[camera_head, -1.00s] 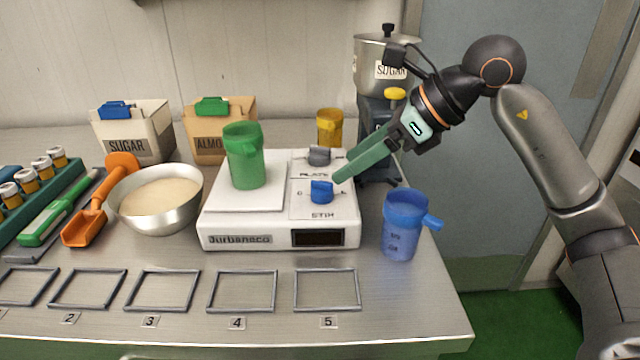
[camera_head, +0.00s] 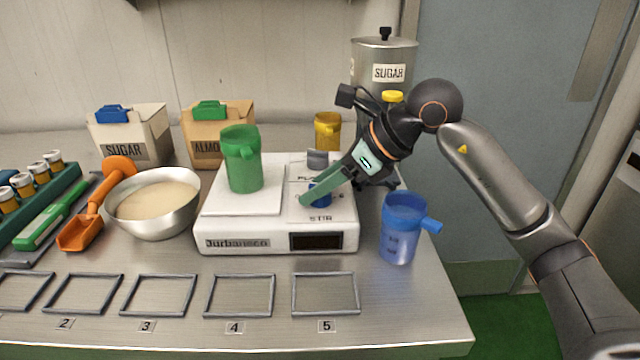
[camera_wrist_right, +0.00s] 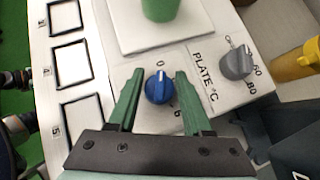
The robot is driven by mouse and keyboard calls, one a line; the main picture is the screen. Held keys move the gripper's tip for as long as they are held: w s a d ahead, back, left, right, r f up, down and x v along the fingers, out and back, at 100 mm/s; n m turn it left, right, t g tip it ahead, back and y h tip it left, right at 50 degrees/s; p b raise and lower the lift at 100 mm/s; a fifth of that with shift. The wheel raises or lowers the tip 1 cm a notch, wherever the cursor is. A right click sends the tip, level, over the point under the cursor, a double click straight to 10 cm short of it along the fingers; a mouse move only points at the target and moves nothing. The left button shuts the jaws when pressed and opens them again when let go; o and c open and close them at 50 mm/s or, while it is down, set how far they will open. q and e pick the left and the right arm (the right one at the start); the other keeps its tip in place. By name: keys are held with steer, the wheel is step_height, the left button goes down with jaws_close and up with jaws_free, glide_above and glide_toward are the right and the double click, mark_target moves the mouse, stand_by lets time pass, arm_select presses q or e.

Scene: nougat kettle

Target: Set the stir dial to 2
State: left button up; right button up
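The blue stir dial (camera_wrist_right: 159,88) is on the front right of the white hotplate (camera_head: 225,228), above the word STIR. In the right wrist view its white pointer mark points up towards the printed 0. My right gripper (camera_wrist_right: 155,88) is open, with one green finger on each side of the dial and a visible gap to each. In the head view the right gripper (camera_head: 312,199) partly covers the dial (camera_head: 321,194). The grey plate dial (camera_head: 317,158) is behind it, also in the right wrist view (camera_wrist_right: 236,63). My left gripper is not in view.
A green beaker (camera_head: 242,165) stands on the hotplate's plate. A blue beaker (camera_head: 399,230) stands right of the hotplate, a yellow one (camera_head: 327,131) behind. A steel bowl (camera_head: 187,215) is on the left. Empty frames lie along the front edge.

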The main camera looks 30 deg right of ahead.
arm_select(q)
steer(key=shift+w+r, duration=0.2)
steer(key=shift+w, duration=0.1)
arm_select(e)
jaws_close()
steer(key=shift+m, duration=0.3)
steer(key=m+t+h, duration=0.2)
steer(key=m+h, duration=0.1)
steer(key=m, duration=0.1)
steer(key=shift+r, duration=0.1)
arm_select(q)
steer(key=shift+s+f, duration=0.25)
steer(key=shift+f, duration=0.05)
arm_select(e)
steer(key=shift+m+h, duration=1.6)
steer(key=shift+m, duration=0.7)
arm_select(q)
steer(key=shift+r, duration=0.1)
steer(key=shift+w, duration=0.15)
arm_select(e)
steer(key=shift+o, duration=1.9)
jaws_free()
